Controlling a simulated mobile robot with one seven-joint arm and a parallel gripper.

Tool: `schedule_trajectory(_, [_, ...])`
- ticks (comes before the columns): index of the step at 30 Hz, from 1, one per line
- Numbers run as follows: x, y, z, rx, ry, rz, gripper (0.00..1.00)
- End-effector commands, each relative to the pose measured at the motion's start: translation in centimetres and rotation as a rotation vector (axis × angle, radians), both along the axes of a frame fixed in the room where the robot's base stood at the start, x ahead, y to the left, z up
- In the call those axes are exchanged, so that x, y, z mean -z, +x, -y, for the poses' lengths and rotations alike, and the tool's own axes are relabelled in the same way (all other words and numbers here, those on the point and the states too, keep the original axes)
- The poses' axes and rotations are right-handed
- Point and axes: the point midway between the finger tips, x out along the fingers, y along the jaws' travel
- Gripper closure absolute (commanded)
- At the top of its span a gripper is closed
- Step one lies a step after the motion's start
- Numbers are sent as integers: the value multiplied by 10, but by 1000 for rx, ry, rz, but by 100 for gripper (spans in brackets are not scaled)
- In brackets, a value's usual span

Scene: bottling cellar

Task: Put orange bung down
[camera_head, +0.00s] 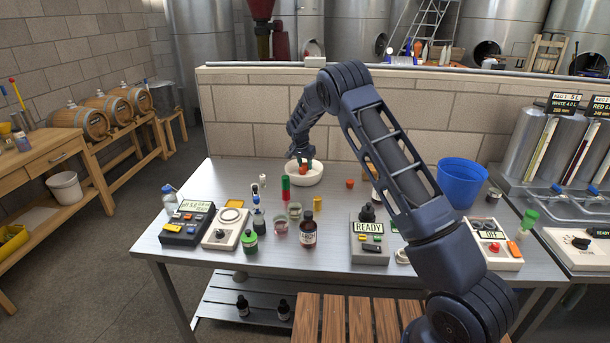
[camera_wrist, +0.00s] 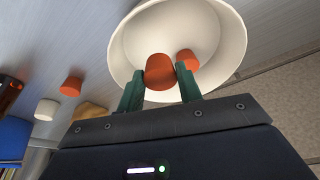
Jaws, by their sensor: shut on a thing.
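My gripper (camera_head: 303,162) points down over the white bowl (camera_head: 313,180) at the back of the steel table. In the wrist view my gripper (camera_wrist: 160,80) has its green fingers shut on an orange bung (camera_wrist: 158,67). The held bung is over the inside of the bowl (camera_wrist: 232,45); I cannot tell whether it touches the bottom. A second orange bung (camera_wrist: 187,58) is in the bowl, just right of the held one and partly hidden by a finger. A third orange bung (camera_head: 350,184) stands on the table to the right of the bowl.
Bottles, a pH meter (camera_head: 187,223), a scale (camera_head: 229,229) and a brown bottle (camera_head: 308,231) crowd the front left. A grey READY device (camera_head: 369,243) stands at front centre. A blue bucket (camera_head: 460,183) is at right. A low block wall (camera_head: 260,125) stands behind.

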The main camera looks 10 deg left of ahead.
Motion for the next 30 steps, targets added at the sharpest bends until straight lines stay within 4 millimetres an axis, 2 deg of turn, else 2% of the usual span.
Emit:
schedule_trajectory(8, [17,0,0,1,0,0,87])
schedule_trajectory(16, [51,0,0,1,0,-1,87])
schedule_trajectory(28, [57,0,0,1,0,0,87])
schedule_trajectory(29, [57,0,0,1,0,0,63])
schedule_trajectory(30, [57,0,0,1,0,0,55])
